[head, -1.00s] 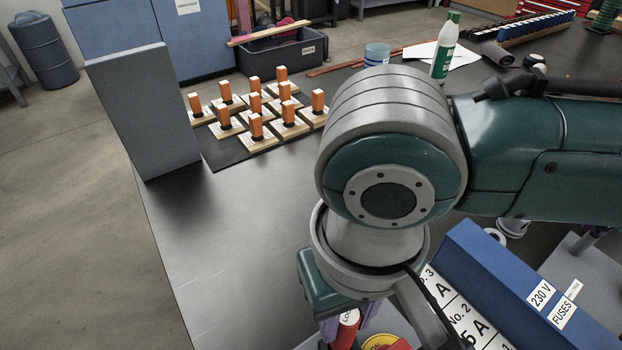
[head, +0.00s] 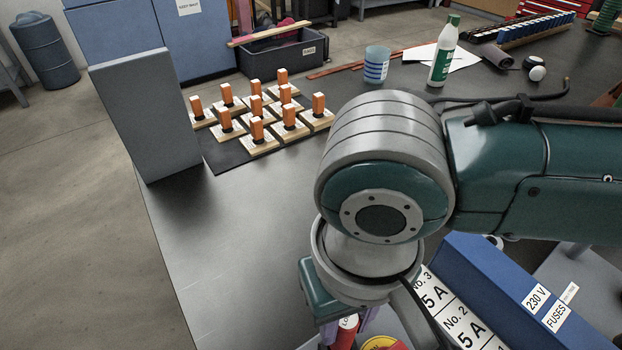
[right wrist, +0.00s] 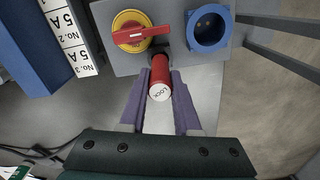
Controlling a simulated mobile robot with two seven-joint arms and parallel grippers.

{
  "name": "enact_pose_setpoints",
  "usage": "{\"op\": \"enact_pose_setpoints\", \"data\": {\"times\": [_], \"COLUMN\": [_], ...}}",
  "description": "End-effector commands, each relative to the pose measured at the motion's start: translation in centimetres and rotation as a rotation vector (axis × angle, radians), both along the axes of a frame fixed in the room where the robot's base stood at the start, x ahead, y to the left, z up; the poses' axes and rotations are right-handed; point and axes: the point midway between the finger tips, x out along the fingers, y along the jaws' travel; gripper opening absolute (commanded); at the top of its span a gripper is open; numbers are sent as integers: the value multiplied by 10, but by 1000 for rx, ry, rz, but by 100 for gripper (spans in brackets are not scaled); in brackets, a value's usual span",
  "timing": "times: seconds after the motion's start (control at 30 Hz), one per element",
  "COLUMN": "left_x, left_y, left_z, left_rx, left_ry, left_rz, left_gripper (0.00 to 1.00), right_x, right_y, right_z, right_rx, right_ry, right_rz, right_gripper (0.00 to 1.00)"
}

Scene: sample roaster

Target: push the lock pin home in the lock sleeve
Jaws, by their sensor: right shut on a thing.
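The lock pin (right wrist: 160,78) is a red cylinder with a white end cap marked LOCK. My right gripper (right wrist: 161,84) is shut on it, with a purple finger on each side. The pin's far end meets a grey panel (right wrist: 120,63) between a rotary switch and a blue socket. A dark part shows at that end; the lock sleeve cannot be made out clearly, so how deep the pin sits cannot be told. In the head view the pin (head: 345,333) shows partly at the bottom edge, below my right wrist. My left gripper is not in view.
A red handle on a yellow switch (right wrist: 135,32) sits close left of the pin, and a blue socket (right wrist: 208,28) close right. A blue fuse box (head: 500,285) stands right of my wrist. Several orange blocks on wooden bases (head: 258,130) stand at the back left. The table's front left is clear.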

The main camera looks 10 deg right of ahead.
Motion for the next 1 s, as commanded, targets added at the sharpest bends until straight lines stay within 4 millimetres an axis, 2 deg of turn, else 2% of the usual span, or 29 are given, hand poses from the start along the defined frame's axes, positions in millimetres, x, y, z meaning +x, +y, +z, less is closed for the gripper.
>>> {"op": "enact_pose_setpoints", "data": {"times": [0.47, 1.0], "left_x": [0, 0], "left_y": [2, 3], "left_z": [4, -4], "left_rx": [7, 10], "left_ry": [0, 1], "left_rz": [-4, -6], "left_gripper": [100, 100], "right_x": [0, 0], "right_y": [0, 0], "right_z": [0, -15], "right_rx": [0, 1], "right_ry": [0, 1], "right_rz": [0, 0], "right_gripper": [0, 0]}}
